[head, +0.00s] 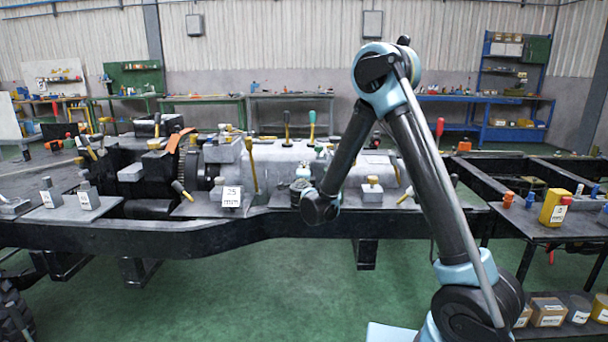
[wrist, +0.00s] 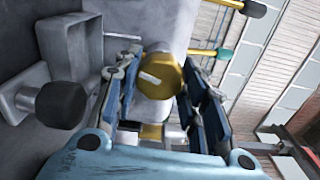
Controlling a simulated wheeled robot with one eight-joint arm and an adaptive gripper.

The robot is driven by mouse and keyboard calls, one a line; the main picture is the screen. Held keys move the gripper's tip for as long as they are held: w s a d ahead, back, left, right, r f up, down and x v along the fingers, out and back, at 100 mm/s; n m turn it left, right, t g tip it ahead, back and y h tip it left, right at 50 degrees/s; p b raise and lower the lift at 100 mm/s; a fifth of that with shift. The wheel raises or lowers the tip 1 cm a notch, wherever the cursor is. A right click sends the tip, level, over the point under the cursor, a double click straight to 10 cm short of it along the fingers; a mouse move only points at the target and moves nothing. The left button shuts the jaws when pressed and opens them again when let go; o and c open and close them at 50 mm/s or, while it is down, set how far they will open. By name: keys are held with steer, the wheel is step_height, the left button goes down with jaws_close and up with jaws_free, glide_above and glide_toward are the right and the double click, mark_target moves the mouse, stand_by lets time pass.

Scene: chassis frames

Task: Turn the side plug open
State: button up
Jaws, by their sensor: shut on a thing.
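The side plug (wrist: 161,76), a brass-coloured faceted cap with a pale mark across its face, sits against grey metal in the wrist view. My gripper (wrist: 160,90) has its two dark-blue padded fingers on either side of the plug and is shut on it. A second brass-coloured part (wrist: 151,132) shows lower down between the fingers. In the head view my gripper (head: 303,187) is at the near side of the grey housing (head: 285,158) on the chassis. The plug cannot be made out there.
In the wrist view a black-knobbed part (wrist: 61,104) stands left of the fingers beside a grey bracket (wrist: 75,55). In the head view a yellow-handled lever (head: 251,165), a white label (head: 231,196) and a yellow-capped fitting (head: 372,190) flank my gripper. Green floor (head: 290,290) lies clear in front.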

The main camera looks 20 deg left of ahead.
steer(key=shift+s+a+n, duration=0.1)
steer(key=shift+n, duration=1.1)
steer(key=shift+f, duration=0.1)
steer(key=o, duration=1.1)
steer(key=shift+c, duration=0.2)
steer(key=v, duration=1.2)
